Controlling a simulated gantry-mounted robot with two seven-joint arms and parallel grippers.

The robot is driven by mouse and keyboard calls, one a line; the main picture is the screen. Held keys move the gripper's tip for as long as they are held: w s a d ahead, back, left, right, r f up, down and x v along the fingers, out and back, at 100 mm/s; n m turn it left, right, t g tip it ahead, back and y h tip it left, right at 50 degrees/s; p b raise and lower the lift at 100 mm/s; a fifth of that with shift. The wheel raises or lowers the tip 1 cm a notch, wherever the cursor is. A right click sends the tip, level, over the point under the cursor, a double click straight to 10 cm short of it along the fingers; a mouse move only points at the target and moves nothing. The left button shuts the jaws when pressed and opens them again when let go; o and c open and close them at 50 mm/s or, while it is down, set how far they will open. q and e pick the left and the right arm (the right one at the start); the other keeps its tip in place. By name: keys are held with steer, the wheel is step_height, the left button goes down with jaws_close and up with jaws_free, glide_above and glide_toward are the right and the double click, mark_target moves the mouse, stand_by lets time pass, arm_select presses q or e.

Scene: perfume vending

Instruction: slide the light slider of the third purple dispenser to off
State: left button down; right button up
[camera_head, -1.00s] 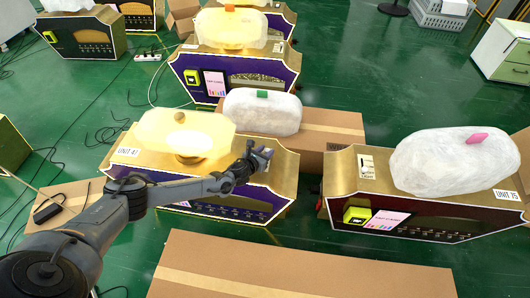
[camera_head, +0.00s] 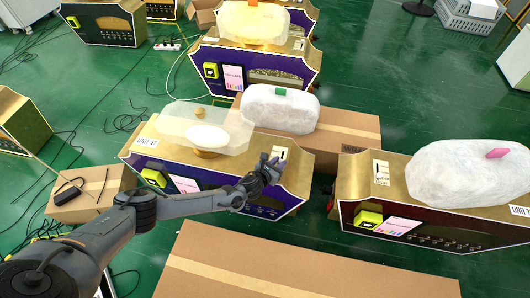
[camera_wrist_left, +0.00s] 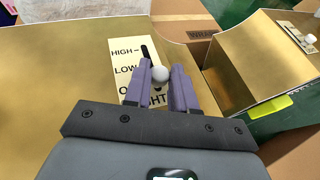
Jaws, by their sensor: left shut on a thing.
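The purple dispenser with a gold top, marked UNIT 41 (camera_head: 288,196), stands in the middle of the head view. Its bottle-shaped top piece (camera_head: 175,121) looks dull and whitish, with no yellow glow. A white light-slider plate (camera_head: 281,151) lies at the right of its top. In the left wrist view the plate (camera_wrist_left: 121,52) reads HIGH and LOW, with a lower label starting with O partly hidden. My left gripper (camera_head: 274,163) is shut on the white round slider knob (camera_wrist_left: 160,75), near the lower end of the dark slot. My right gripper is not in view.
A dark red dispenser (camera_head: 352,185) with a white top piece stands to the right. Another purple dispenser (camera_head: 297,80), its top piece glowing yellowish, stands behind. Cardboard boxes lie in front (camera_head: 300,275) and behind (camera_head: 350,135). Cables run over the green floor at left.

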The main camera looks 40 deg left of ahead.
arm_select(q)
steer(key=shift+d, duration=0.1)
steer(key=c, duration=1.3)
jaws_free()
steer(key=shift+c, duration=0.2)
steer(key=o, duration=0.4)
steer(key=shift+s, duration=0.3)
steer(key=shift+c, duration=0.2)
steer(key=shift+w, duration=0.1)
steer(key=shift+s+r+p, duration=0.3)
steer(key=shift+s+p, duration=0.1)
steer(key=p+v, duration=0.5)
steer(key=v, duration=0.5)
steer(key=shift+f, duration=0.15)
